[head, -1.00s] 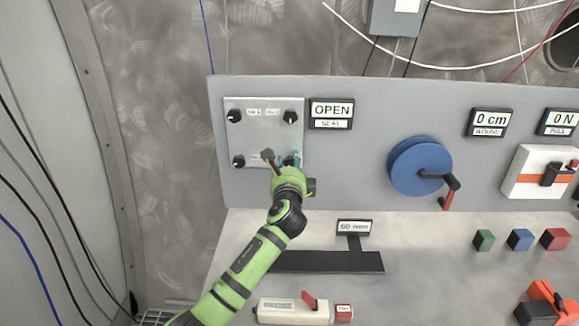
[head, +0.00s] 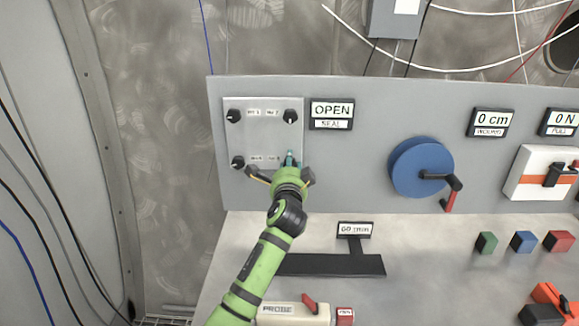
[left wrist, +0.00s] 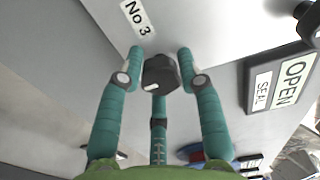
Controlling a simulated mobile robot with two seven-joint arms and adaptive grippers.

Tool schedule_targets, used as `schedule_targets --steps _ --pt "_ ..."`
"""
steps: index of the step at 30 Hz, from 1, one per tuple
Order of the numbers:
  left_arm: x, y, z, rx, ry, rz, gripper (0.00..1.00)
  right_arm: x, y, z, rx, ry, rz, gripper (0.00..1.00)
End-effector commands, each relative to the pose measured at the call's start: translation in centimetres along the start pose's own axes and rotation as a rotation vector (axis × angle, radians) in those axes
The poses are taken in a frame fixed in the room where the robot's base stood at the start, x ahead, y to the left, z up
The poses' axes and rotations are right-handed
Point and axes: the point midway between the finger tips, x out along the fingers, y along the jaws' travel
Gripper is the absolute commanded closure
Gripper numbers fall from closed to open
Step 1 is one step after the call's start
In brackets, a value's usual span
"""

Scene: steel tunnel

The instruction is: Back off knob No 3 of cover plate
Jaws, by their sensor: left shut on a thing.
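The light grey cover plate (head: 265,135) is on the upright panel, with black knobs showing at its top left (head: 235,116), top right (head: 291,116) and lower left (head: 238,162). My left gripper (head: 290,160) is at the plate's lower right corner and hides the knob there in the head view. In the left wrist view a black knob with a white mark, knob No 3 (left wrist: 160,74), sits between my teal fingers, below the label "No 3" (left wrist: 136,17). The left gripper is shut on this knob. My right gripper is not in view.
An "OPEN / SEAL" sign (head: 331,115) is just right of the plate. A blue reel with a crank (head: 415,167) stands farther right. On the desk below are a black T-shaped piece (head: 330,264), a probe box (head: 291,313) and coloured blocks (head: 521,242).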

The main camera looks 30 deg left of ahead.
Motion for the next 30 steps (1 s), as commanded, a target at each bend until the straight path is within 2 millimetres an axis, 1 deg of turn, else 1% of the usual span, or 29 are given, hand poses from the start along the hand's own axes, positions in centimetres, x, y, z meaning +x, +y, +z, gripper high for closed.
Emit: schedule_targets --steps 1,13,14,15,23,25,28,30 --pt "-0.1 0.3 -0.4 -0.006 0.007 0.006 0.96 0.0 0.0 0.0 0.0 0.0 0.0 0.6" --pt "-0.1 0.2 -0.3 -0.009 0.007 0.003 0.96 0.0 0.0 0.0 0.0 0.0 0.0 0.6" --pt "-0.1 0.2 -0.3 -0.009 0.007 0.003 0.52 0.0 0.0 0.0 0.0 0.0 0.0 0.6" --pt "-0.1 0.1 -0.3 -0.009 0.007 0.003 0.41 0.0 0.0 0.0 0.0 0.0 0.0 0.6" --pt "0.0 0.0 -0.1 -0.008 0.003 0.0 0.41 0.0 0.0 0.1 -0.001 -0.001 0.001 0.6" --pt "-0.1 0.0 -0.1 -0.007 0.002 -0.001 0.41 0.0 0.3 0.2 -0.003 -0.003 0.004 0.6" --pt "-0.6 0.0 -0.1 -0.008 0.002 -0.001 0.41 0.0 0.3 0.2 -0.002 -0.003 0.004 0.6" --pt "-1.4 0.0 -0.1 -0.008 0.003 -0.002 0.41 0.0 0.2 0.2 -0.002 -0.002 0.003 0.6"
